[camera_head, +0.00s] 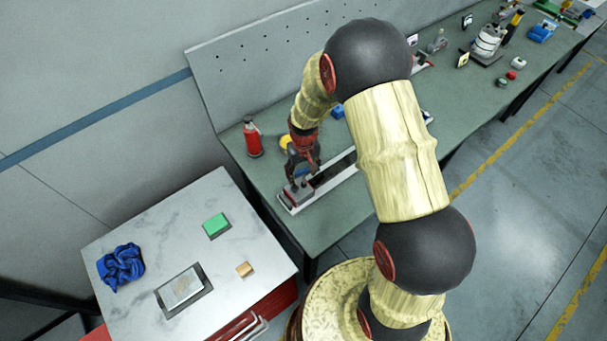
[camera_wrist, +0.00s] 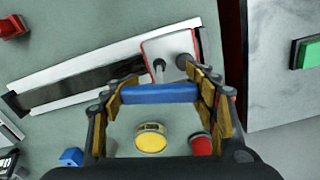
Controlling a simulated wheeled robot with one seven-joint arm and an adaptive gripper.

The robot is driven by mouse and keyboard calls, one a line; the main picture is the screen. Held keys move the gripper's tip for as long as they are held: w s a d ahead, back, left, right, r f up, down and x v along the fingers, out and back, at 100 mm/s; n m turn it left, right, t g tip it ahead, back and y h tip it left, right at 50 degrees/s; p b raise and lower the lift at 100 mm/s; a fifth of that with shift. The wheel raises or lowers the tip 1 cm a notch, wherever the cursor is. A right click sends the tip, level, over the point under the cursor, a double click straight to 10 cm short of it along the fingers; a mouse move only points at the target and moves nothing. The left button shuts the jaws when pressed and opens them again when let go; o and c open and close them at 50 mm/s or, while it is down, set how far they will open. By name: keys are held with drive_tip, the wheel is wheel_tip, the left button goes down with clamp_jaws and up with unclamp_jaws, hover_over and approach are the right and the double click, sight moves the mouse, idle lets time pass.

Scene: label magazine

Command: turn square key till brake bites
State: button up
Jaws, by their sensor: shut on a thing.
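My gripper (camera_wrist: 160,97) is shut on the blue bar of what looks like the square key (camera_wrist: 158,93), which spans from one finger to the other. In the head view my gripper (camera_head: 301,172) is over the near end of a pale rail on the bench. A grey block with red edges (camera_wrist: 165,46) sits at that end of the rail (camera_wrist: 95,82). A short grey post and a dark round knob (camera_wrist: 184,62) show on the block. The key's lower end is hidden, so I cannot tell whether it is seated.
On the green bench (camera_head: 235,140), a red bottle (camera_head: 252,138) and a yellow round tin (camera_wrist: 151,138) stand close to my gripper. A marble-topped cabinet (camera_head: 140,225) beside the bench holds a blue cloth, a green block and a tray. More items stand along the far bench.

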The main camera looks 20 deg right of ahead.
drive_tip(key=shift+m, duration=0.3)
drive_tip(key=shift+f+m+b, duration=0.1)
drive_tip(key=shift+m+b, duration=0.2)
drive_tip(key=shift+m, duration=1)
drive_tip(key=shift+s, duration=0.1)
drive_tip(key=shift+m, duration=1.5)
drive_tip(key=shift+f, duration=0.1)
